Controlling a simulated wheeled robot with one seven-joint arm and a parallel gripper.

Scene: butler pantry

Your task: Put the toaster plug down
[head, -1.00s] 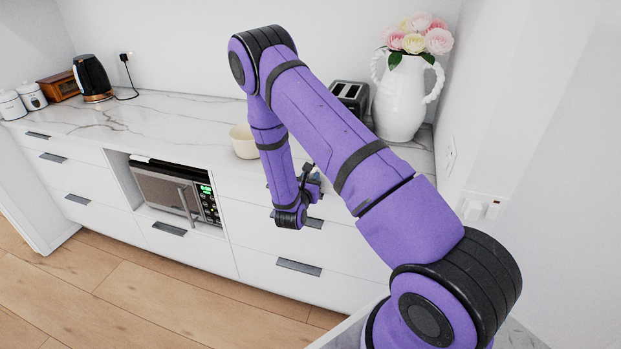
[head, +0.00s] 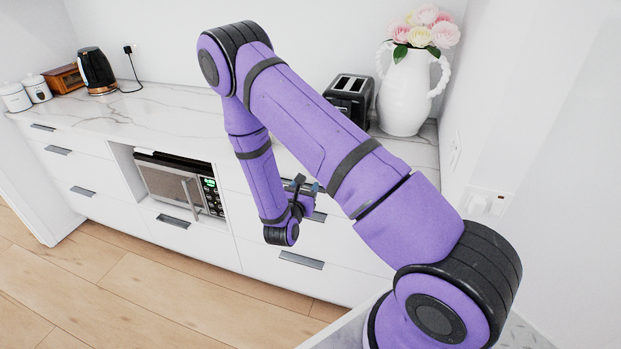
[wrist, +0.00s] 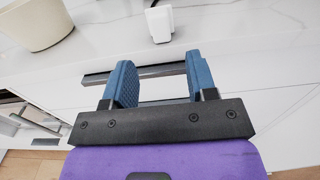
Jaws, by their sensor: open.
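A small white block with a dark tip, which looks like the toaster plug (wrist: 159,24), rests on the marble counter in the wrist view, beyond my fingertips and apart from them. My gripper (wrist: 160,60) is open, with two blue fingers and nothing between them. In the head view my gripper (head: 304,186) is partly hidden by my arm, low at the counter's front by the drawers. The plug cannot be made out in the head view. The black and silver toaster (head: 350,98) stands at the back of the counter.
A cream bowl (wrist: 40,22) sits on the counter left of the plug. A white vase with flowers (head: 403,95) stands right of the toaster. A drawer handle (wrist: 150,72) lies below my fingers. The counter (head: 165,112) is clear between the kettle (head: 96,72) and my arm.

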